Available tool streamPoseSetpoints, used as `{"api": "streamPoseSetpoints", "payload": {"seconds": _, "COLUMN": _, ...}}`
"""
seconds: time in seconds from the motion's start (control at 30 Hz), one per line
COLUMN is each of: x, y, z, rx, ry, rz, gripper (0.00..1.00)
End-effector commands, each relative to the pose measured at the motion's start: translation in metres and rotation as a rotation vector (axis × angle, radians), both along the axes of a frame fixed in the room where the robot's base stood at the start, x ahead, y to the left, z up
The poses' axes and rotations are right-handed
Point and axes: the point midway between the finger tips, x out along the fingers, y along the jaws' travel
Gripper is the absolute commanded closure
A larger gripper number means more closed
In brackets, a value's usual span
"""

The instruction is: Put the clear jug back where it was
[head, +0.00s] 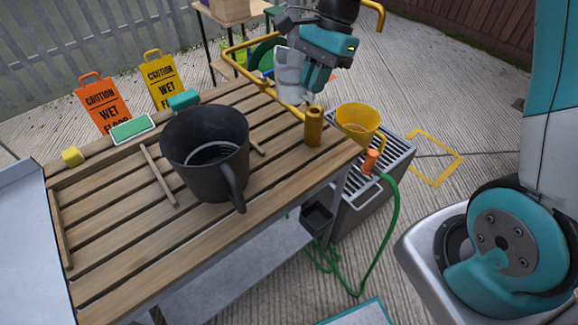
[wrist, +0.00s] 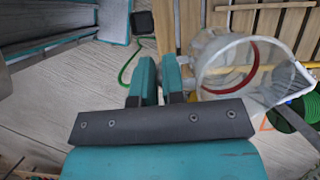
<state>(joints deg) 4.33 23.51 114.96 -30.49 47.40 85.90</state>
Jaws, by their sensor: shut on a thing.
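The clear jug (head: 289,72) is in the air above the far right end of the slatted table (head: 104,225) in the head view. My gripper (head: 318,82) is right beside it and shut on it. In the wrist view the jug (wrist: 222,68) lies just right of my fingers (wrist: 158,82), with a red ring showing in its round opening. The exact place of the grip is hidden.
A large black jug (head: 205,145) and a brown cylinder (head: 313,127) stand on the table. A yellow jug (head: 357,120) stands on the grated unit (head: 392,155), near an orange nozzle (head: 371,160) and green hose. A yellow rail (head: 236,50) runs behind. A yellow outline (head: 452,170) marks open ground.

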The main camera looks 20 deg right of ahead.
Motion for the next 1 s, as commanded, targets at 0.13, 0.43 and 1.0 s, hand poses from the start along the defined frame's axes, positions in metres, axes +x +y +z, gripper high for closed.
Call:
{"api": "streamPoseSetpoints", "payload": {"seconds": 0.13, "x": 0.0, "y": 0.0, "z": -0.017, "rx": 0.0, "ry": 0.0, "rz": 0.0, "gripper": 1.0}}
{"api": "streamPoseSetpoints", "payload": {"seconds": 0.43, "x": -0.001, "y": 0.002, "z": -0.084, "rx": 0.0, "ry": 0.008, "rz": 0.003, "gripper": 1.0}}
{"api": "streamPoseSetpoints", "payload": {"seconds": 1.0, "x": 0.0, "y": 0.002, "z": -0.187, "rx": -0.001, "ry": 0.002, "rz": 0.003, "gripper": 1.0}}
